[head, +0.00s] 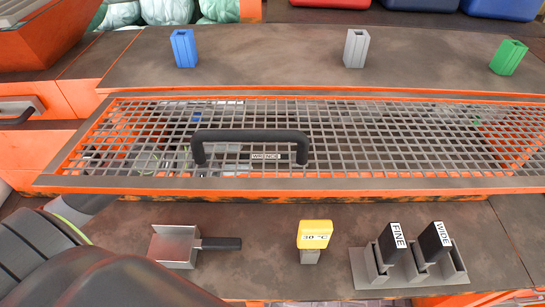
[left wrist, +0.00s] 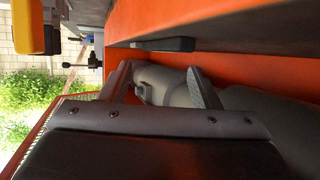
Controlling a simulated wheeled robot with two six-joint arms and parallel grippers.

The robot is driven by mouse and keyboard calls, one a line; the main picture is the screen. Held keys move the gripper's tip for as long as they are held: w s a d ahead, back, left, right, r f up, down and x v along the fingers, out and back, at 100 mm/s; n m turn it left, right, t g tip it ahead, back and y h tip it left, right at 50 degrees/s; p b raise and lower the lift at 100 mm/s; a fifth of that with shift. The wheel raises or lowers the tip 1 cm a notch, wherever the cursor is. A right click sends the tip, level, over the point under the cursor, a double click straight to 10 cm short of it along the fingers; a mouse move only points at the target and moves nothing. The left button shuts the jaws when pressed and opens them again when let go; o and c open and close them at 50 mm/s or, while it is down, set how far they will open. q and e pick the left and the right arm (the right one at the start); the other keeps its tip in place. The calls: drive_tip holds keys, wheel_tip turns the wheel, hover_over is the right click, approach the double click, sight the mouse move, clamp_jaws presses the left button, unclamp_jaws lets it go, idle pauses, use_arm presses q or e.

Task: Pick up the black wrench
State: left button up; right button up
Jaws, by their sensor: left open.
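I cannot make out a black wrench clearly in either view. A mesh lid (head: 400,132) with an orange frame spans the middle of the head view and appears shut. A black bar handle (head: 250,135) stands on it, above a small label (head: 266,156) that seems to read WRENCH. Indistinct items show through the mesh. My left gripper (left wrist: 160,66) is open in the left wrist view, with nothing held between its fingers. A grey rounded shape lies behind them, beside an orange wall. In the head view my left arm fills the lower left. My right gripper is not in view.
Blue (head: 184,48), grey (head: 355,48) and green (head: 508,57) blocks stand on the back ledge. A metal scoop (head: 175,246), a yellow-topped tag (head: 315,234) and a holder with FINE (head: 393,243) and WIDE (head: 435,241) handles occupy the front ledge.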

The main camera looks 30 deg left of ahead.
use_arm(q)
drive_tip(key=shift+x, duration=0.9)
drive_tip(key=shift+w+d+f+p, duration=0.1)
drive_tip(key=shift+w+d+p, duration=0.4)
drive_tip(key=shift+p, duration=0.05)
drive_tip(key=p+x, duration=0.1)
drive_tip(key=x, duration=0.1)
drive_tip(key=shift+w+d+f, duration=0.1)
drive_tip(key=shift+w+f, duration=0.05)
drive_tip(key=shift+w, duration=0.1)
drive_tip(key=shift+w+d+f, duration=0.3)
drive_tip(key=shift+w+d, duration=0.05)
drive_tip(key=shift+w, duration=0.05)
drive_tip(key=shift+c, duration=0.6)
clamp_jaws()
